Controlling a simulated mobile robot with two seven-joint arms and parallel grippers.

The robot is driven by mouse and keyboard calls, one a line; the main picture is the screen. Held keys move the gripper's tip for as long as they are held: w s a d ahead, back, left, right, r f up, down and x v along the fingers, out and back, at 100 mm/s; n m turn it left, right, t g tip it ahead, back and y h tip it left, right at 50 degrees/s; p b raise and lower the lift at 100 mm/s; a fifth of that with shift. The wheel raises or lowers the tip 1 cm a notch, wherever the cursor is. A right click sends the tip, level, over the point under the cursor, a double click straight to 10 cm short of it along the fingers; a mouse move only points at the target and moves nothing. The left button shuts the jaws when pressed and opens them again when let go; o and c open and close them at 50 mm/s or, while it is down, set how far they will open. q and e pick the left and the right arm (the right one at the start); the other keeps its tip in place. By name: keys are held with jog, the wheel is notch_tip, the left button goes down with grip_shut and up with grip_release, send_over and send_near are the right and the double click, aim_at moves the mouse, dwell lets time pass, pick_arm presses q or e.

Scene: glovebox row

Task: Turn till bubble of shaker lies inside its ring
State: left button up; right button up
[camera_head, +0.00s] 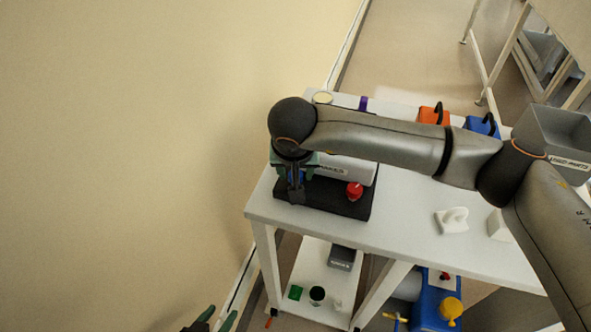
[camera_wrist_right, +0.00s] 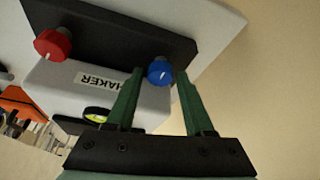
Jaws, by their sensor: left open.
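The shaker (camera_head: 345,170) is a white box with a black base on the table; its label and body also show in the right wrist view (camera_wrist_right: 66,98). A blue knob (camera_wrist_right: 160,72) and a red knob (camera_wrist_right: 52,44) sit at its base. A yellow-green round level (camera_wrist_right: 97,114) is partly seen edge-on; its bubble and ring cannot be made out. My right gripper (camera_wrist_right: 160,76) is open, its green fingers on either side of the blue knob, with small gaps visible. My left gripper (camera_head: 216,320) is open and empty at the bottom edge, away from the table.
The white table (camera_head: 400,225) carries an orange item (camera_head: 433,115), a blue item (camera_head: 482,125), a white block (camera_head: 452,220) and a grey bin (camera_head: 556,135) to the right. A lower shelf holds small items. A bare wall stands at left.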

grip_shut()
dwell(0.4)
